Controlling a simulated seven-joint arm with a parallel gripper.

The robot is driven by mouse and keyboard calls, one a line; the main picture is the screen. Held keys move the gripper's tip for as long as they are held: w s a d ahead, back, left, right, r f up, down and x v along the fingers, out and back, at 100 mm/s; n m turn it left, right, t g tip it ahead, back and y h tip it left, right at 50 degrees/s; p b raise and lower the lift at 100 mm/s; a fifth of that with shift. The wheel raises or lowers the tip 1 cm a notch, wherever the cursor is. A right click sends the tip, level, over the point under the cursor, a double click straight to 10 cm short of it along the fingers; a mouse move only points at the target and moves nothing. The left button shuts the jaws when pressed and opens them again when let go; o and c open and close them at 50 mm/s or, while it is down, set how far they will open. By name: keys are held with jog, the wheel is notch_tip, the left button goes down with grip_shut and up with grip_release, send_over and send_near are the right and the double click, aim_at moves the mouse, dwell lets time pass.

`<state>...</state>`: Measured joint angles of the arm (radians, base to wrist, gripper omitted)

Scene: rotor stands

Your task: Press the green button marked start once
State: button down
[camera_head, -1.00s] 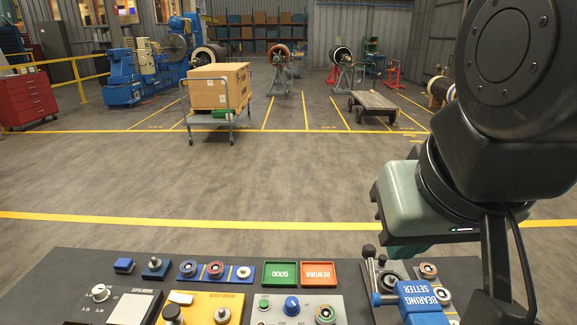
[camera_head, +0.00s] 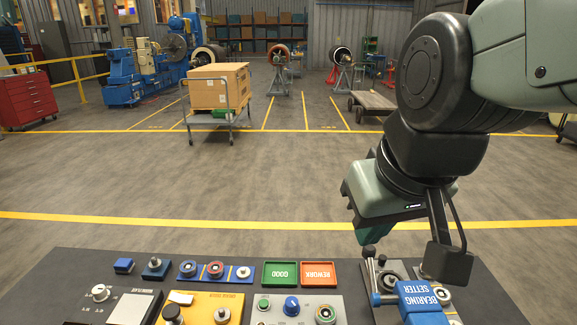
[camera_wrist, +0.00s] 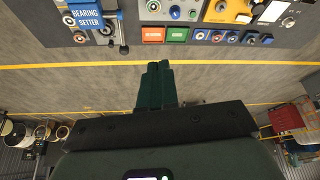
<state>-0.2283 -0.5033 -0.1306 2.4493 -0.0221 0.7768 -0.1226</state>
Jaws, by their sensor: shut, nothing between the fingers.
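A small green button (camera_head: 264,303) sits at the left of a grey control panel (camera_head: 278,320) near the bottom of the head view. Its marking is too small to read. The green button also shows at the top of the wrist view (camera_wrist: 193,13). My gripper (camera_head: 362,240) is above the back edge of the bench, to the right of the button and well apart from it. In the wrist view the dark green fingers (camera_wrist: 159,63) are together and empty.
A blue knob (camera_head: 291,306) and a round dial (camera_head: 325,314) share the panel. Behind it lie the green GOOD tray (camera_head: 280,274) and red REWORK tray (camera_head: 319,274). The blue bearing setter (camera_head: 421,300) stands to the right, close below my gripper. A yellow device (camera_head: 200,308) is left.

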jog(key=w+a+f+n+g, duration=0.1)
jog(key=w+a+f+n, duration=0.35)
jog(key=w+f, duration=0.3)
jog(key=n+t+h, duration=0.5)
jog(key=n, duration=1)
send_over(263, 306)
notch_tip(263, 306, down, 20)
jog(key=shift+r, duration=0.25)
jog(key=shift+a, duration=0.1)
jog(key=shift+f, duration=4.45)
jog(key=shift+f, duration=0.1)
jog(key=shift+f, duration=0.3)
